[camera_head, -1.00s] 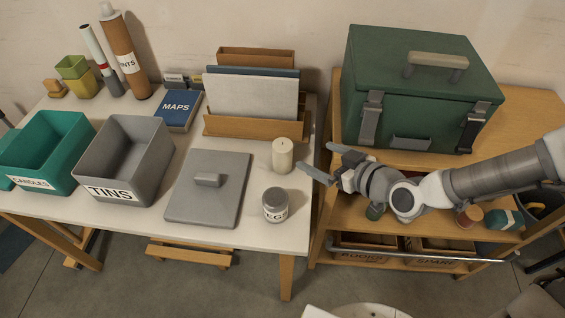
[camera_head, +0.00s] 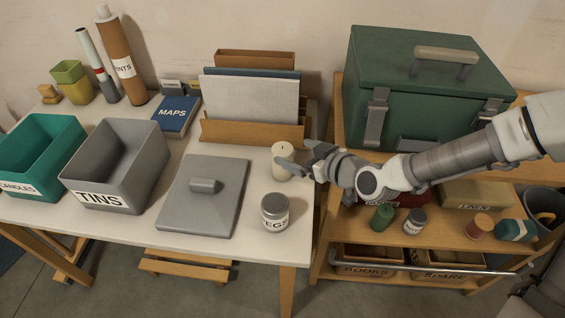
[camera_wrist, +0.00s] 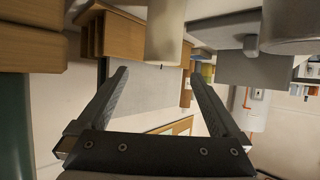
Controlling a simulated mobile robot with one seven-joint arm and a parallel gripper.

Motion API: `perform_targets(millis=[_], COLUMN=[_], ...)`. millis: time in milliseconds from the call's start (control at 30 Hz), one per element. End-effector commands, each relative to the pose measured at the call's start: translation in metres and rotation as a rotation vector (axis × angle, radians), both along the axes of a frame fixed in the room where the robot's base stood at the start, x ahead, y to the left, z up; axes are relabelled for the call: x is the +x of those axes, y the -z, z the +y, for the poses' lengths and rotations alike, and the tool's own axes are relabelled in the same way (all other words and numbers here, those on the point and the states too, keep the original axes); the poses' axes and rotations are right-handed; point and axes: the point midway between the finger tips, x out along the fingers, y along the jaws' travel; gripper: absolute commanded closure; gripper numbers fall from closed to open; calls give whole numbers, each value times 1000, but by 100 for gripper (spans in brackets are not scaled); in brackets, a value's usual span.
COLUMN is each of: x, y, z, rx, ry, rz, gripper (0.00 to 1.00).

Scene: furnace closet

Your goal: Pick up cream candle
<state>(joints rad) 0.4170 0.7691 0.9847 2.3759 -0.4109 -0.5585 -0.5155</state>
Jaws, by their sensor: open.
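The cream candle (camera_head: 282,149) stands upright on the white table, right of the grey lid and in front of the file holder. My gripper (camera_head: 293,153) is open and empty at the candle's right side, with one finger covering part of its front. In the wrist view, the candle (camera_wrist: 165,32) shows at the top, beyond the fingertips of my open gripper (camera_wrist: 159,74) and roughly in line with the gap between them. It does not appear to be between the fingers. Whether a finger touches it I cannot tell.
A jar (camera_head: 275,212) stands close in front of the candle, and the grey lid (camera_head: 215,215) lies to its left. The wooden file holder (camera_head: 235,133) is behind. A shelf unit (camera_head: 335,233) at right carries a green box (camera_head: 420,75) and small jars.

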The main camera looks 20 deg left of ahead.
Motion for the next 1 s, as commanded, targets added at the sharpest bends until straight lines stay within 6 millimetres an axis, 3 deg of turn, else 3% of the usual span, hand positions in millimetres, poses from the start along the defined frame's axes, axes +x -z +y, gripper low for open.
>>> perform_targets(millis=[333,633,1000], x=[14,17,16], y=[24,25,25], z=[35,38,37], rx=[2,0,1], ry=[-1,0,0], rz=[1,1,0], gripper=[0,0,65])
